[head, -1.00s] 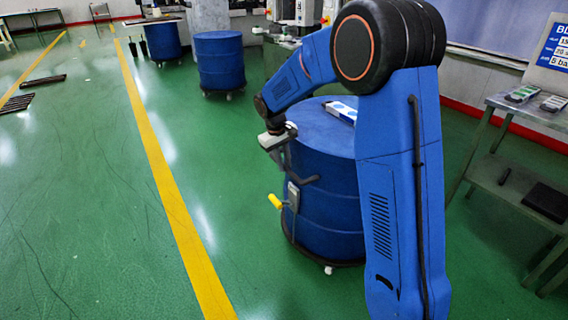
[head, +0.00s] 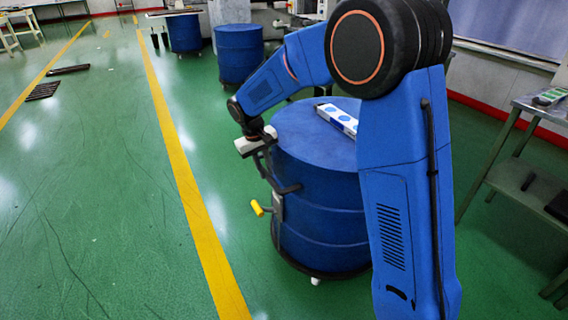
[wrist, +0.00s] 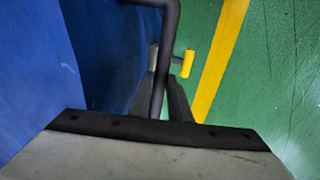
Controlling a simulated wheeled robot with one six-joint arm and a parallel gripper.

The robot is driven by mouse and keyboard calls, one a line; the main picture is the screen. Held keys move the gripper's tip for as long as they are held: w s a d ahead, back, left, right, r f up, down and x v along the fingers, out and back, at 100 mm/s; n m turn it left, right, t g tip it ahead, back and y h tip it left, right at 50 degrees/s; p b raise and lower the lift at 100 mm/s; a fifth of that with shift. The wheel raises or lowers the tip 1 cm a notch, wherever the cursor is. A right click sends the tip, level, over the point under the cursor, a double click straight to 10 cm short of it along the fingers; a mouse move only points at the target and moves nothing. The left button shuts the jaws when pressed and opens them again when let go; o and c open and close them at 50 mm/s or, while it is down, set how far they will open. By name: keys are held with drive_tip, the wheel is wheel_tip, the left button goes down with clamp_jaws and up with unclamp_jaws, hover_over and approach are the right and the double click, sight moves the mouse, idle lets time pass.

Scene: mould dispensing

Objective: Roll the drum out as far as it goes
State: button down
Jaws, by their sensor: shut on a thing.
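The blue drum (head: 318,215) stands upright on small casters in the head view, left of my arm. A dark bent handle bar (head: 288,188) sticks out from its side; it also shows in the wrist view (wrist: 172,20). My gripper (head: 266,165) is at this side of the drum and shut on the handle bar. In the wrist view the dark fingers (wrist: 170,103) close around the bar. A lever with a yellow grip (head: 257,208) sits low on the same side; it also shows in the wrist view (wrist: 188,64).
A white box with blue dots (head: 338,120) lies on the drum's lid. A yellow floor line (head: 190,200) runs left of the drum, with open green floor beyond. Another blue drum (head: 239,55) stands behind. A metal table (head: 490,180) is at the right.

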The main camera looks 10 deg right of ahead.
drive_tip(key=s+a, duration=0.3)
drive_tip(key=a, duration=0.6)
drive_tip(key=s+a, duration=0.3)
drive_tip(key=a, duration=0.6)
drive_tip(key=shift+a, duration=0.4)
drive_tip(key=c, duration=1.6)
unclamp_jaws()
drive_tip(key=shift+s+a, duration=0.1)
drive_tip(key=shift+a, duration=0.05)
drive_tip(key=shift+c, duration=0.2)
drive_tip(key=s+a+r, duration=0.1)
drive_tip(key=a+r, duration=0.2)
drive_tip(key=r, duration=1.4)
